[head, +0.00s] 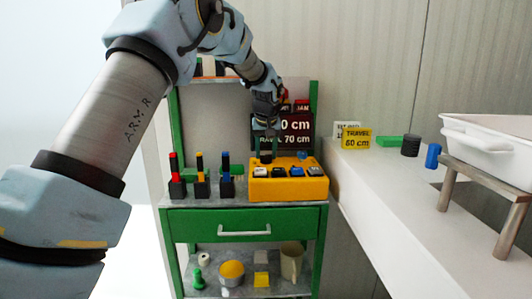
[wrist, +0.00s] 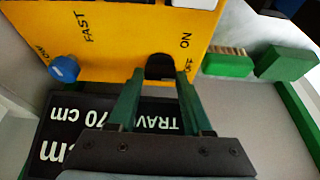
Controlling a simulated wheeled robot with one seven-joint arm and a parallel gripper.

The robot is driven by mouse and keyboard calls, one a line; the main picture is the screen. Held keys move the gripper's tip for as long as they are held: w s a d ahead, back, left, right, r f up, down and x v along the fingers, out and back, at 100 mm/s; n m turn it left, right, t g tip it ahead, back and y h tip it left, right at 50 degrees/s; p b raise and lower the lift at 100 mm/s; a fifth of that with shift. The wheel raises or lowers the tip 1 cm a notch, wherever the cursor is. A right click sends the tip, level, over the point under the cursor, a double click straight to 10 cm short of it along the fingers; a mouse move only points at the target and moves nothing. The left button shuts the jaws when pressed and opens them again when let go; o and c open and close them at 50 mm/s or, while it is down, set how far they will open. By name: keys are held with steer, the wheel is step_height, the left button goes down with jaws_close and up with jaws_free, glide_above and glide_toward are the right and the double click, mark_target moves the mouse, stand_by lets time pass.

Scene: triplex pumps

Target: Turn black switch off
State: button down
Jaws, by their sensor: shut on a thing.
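The yellow control box (head: 300,190) stands on the green cart's top, with several switches and knobs on it. In the wrist view its yellow face (wrist: 125,35) shows the words FAST, ON and OFF. The black switch (wrist: 159,66) sits beside the ON and OFF lettering, closer to OFF. My gripper (wrist: 160,78) has its two green fingers on either side of the black switch and is shut on it. In the head view my gripper (head: 266,140) is above the box's back left corner, and its contact is too small to make out.
Black blocks with red, yellow and blue levers (head: 200,185) stand left of the box. A dark sign (head: 290,132) stands behind it. A blue knob (wrist: 64,69) is on the box's face. A white counter (head: 380,180) with a tray (head: 490,140) is at right.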

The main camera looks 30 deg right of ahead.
steer(key=c, duration=0.6)
jaws_free()
steer(key=shift+r, duration=0.1)
steer(key=b+v, duration=0.1)
steer(key=v, duration=0.9)
steer(key=shift+r+b, duration=0.3)
steer(key=shift+b, duration=0.05)
steer(key=shift+s+a, duration=0.1)
steer(key=shift+s, duration=0.1)
